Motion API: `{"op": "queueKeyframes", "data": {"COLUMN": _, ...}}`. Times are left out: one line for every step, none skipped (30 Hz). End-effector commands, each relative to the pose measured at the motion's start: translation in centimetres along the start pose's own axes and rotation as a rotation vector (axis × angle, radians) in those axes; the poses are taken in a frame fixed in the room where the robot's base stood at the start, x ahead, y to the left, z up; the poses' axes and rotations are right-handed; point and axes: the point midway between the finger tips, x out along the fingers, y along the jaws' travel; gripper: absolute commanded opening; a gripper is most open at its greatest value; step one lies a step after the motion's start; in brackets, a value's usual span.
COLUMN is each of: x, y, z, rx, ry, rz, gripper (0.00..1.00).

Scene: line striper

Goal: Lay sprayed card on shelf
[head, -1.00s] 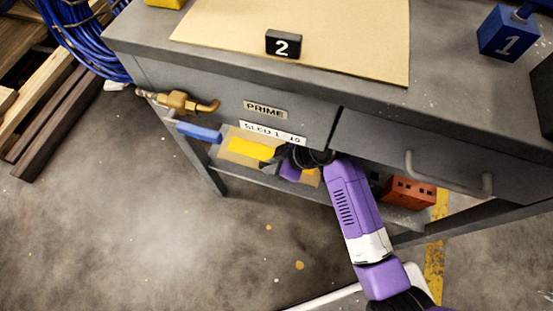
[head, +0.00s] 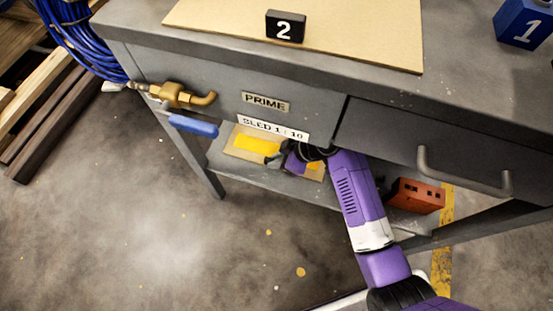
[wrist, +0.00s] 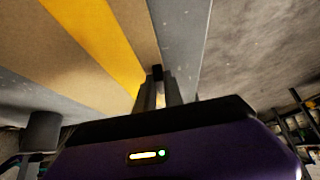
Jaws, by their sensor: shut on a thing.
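The sprayed card (head: 234,150), tan with a yellow band, is under the bench, over the grey lower shelf (head: 222,168). It looks about level with the shelf; I cannot tell whether it touches it. My gripper (head: 276,158) is shut on the card's near edge, with the arm reaching in from the right front. In the wrist view the card (wrist: 75,60) fills the upper left, its yellow band running lengthwise. There my gripper (wrist: 158,82) is at the card's right edge, and a grey strip of shelf (wrist: 180,40) shows beside it.
The bench front with its PRIME label (head: 265,103) and SLED sign (head: 273,128) hangs above the shelf. A brass valve (head: 180,95) with a blue handle juts out at left. An orange brick (head: 416,195) sits right of my arm.

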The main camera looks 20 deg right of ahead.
Motion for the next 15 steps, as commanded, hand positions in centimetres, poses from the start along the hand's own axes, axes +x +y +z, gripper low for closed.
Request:
{"op": "queueKeyframes", "data": {"x": 0.09, "y": -0.02, "z": 0.05, "rx": 0.0, "ry": 0.0, "rz": 0.0, "gripper": 0.16}}
{"op": "queueKeyframes", "data": {"x": 0.07, "y": -0.02, "z": 0.04, "rx": 0.0, "ry": 0.0, "rz": 0.0, "gripper": 0.22}}
{"op": "queueKeyframes", "data": {"x": 0.06, "y": -0.02, "z": 0.04, "rx": 0.0, "ry": 0.0, "rz": 0.0, "gripper": 0.3}}
{"op": "queueKeyframes", "data": {"x": 0.06, "y": -0.02, "z": 0.04, "rx": 0.0, "ry": 0.0, "rz": 0.0, "gripper": 0.34}}
{"op": "queueKeyframes", "data": {"x": 0.07, "y": -0.03, "z": 0.04, "rx": 0.0, "ry": 0.0, "rz": 0.0, "gripper": 0.34}}
{"op": "queueKeyframes", "data": {"x": 0.06, "y": -0.02, "z": 0.04, "rx": 0.0, "ry": 0.0, "rz": 0.0, "gripper": 0.34}}
{"op": "queueKeyframes", "data": {"x": 0.06, "y": -0.02, "z": 0.04, "rx": 0.0, "ry": 0.0, "rz": 0.0, "gripper": 0.34}}
{"op": "queueKeyframes", "data": {"x": 0.06, "y": -0.03, "z": 0.04, "rx": 0.0, "ry": 0.0, "rz": 0.0, "gripper": 0.34}}
{"op": "queueKeyframes", "data": {"x": 0.06, "y": -0.03, "z": 0.04, "rx": 0.0, "ry": 0.0, "rz": 0.0, "gripper": 0.34}}
{"op": "queueKeyframes", "data": {"x": 0.06, "y": -0.03, "z": 0.04, "rx": 0.0, "ry": 0.0, "rz": 0.0, "gripper": 0.34}}
{"op": "queueKeyframes", "data": {"x": 0.06, "y": -0.02, "z": 0.04, "rx": 0.0, "ry": 0.0, "rz": 0.0, "gripper": 0.34}}
{"op": "queueKeyframes", "data": {"x": 0.05, "y": -0.03, "z": 0.04, "rx": 0.0, "ry": 0.0, "rz": 0.0, "gripper": 0.34}}
{"op": "queueKeyframes", "data": {"x": 0.02, "y": -0.02, "z": 0.01, "rx": 0.0, "ry": 0.0, "rz": 0.0, "gripper": 0.34}}
{"op": "queueKeyframes", "data": {"x": -0.06, "y": -0.02, "z": -0.04, "rx": 0.0, "ry": 0.0, "rz": 0.0, "gripper": 0.34}}
{"op": "queueKeyframes", "data": {"x": -0.23, "y": -0.01, "z": -0.15, "rx": 0.0, "ry": 0.0, "rz": 0.0, "gripper": 0.34}}
